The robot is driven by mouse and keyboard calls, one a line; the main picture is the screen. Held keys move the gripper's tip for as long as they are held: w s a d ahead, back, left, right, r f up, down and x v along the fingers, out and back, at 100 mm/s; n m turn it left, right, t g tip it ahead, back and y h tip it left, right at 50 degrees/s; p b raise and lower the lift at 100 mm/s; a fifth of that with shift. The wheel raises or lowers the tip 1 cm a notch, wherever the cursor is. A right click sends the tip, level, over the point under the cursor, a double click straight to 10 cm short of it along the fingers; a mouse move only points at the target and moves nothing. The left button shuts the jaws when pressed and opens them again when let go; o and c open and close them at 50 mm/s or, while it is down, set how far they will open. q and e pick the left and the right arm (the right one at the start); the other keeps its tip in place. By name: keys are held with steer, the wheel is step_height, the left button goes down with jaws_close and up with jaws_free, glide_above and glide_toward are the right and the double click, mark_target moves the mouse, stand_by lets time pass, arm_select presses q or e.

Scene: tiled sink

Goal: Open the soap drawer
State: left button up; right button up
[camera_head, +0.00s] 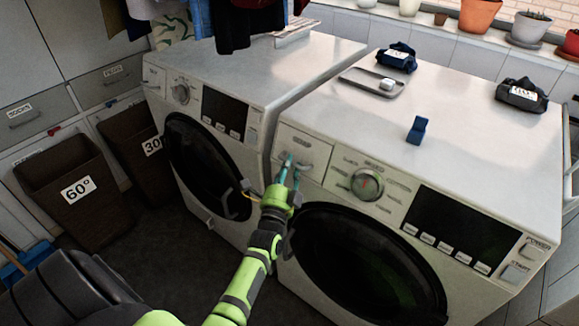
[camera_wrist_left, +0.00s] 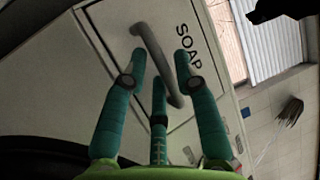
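The soap drawer (camera_head: 308,143) is a pale panel at the top left of the front of the right-hand washing machine (camera_head: 480,170). It looks flush with the machine front. In the left wrist view the drawer front (camera_wrist_left: 204,88) carries the word SOAP and a curved grey handle (camera_wrist_left: 155,58). My left gripper (camera_head: 291,160) is at the drawer front. In the wrist view its teal fingers (camera_wrist_left: 158,62) are spread, with the handle passing between them. I cannot tell whether they touch it. My right gripper is not in view.
A second washing machine (camera_head: 240,80) stands to the left. Brown laundry bins (camera_head: 60,165) are further left. A metal tray (camera_head: 358,84), a blue clip-like object (camera_head: 417,130) and dark cloth bundles (camera_head: 522,95) lie on the right machine's top. The round door (camera_head: 370,262) is below the drawer.

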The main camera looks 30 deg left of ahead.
arm_select(q)
jaws_close()
steer(key=s+a+p, duration=0.1)
steer(key=s+p, duration=0.5)
steer(key=s, duration=1.3)
steer(key=shift+s+a+p, duration=0.15)
steer(key=shift+a+p, duration=0.1)
steer(key=shift+p, duration=0.05)
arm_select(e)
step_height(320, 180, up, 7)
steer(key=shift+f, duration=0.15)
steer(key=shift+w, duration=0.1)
arm_select(q)
jaws_free()
